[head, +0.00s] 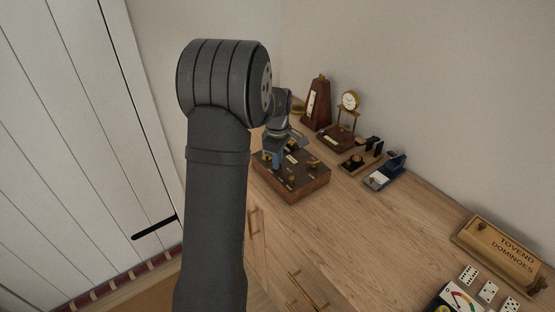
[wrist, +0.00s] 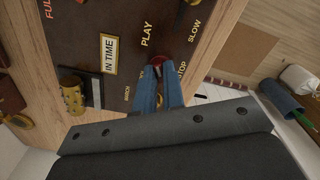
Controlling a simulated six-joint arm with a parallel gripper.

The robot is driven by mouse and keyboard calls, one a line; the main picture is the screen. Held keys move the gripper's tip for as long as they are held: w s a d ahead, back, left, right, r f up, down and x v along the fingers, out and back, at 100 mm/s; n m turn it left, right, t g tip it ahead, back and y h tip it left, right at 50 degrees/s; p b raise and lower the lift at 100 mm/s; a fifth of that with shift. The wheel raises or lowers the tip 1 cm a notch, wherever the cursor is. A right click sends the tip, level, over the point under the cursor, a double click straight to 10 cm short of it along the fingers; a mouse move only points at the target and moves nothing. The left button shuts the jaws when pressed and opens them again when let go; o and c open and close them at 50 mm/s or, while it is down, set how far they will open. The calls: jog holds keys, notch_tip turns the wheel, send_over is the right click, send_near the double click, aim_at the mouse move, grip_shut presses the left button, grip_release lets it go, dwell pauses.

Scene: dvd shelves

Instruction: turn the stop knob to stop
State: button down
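The stop knob (wrist: 158,61), with a red part showing, is on a dark brown wooden panel (wrist: 120,20) in the wrist view. The label PLAY is above it and the label STOP is to its right, partly covered by a finger. My gripper (wrist: 159,75) has its two blue fingers close together with a narrow gap, one on each side of the knob. They appear closed on it, and they hide most of it. In the head view my gripper (head: 277,158) points down at the wooden control box (head: 306,189); the knob cannot be made out there.
A brass knob (wrist: 73,97) sits on the panel's left, near the IN TIME label (wrist: 108,54). In the head view, a metronome (head: 316,104), a small clock (head: 349,101) and a blue device (head: 384,172) stand behind the box. A domino box (head: 497,246) lies far right. The wooden top between is clear.

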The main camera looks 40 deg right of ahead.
jog(key=shift+m, duration=0.4)
jog(key=m, duration=0.5)
jog(key=shift+m, duration=0.3)
jog(key=m, duration=1.1)
jog(key=shift+m, duration=0.4)
jog(key=m, duration=0.5)
jog(key=shift+m, duration=0.3)
jog(key=c, duration=1.5)
grip_release()
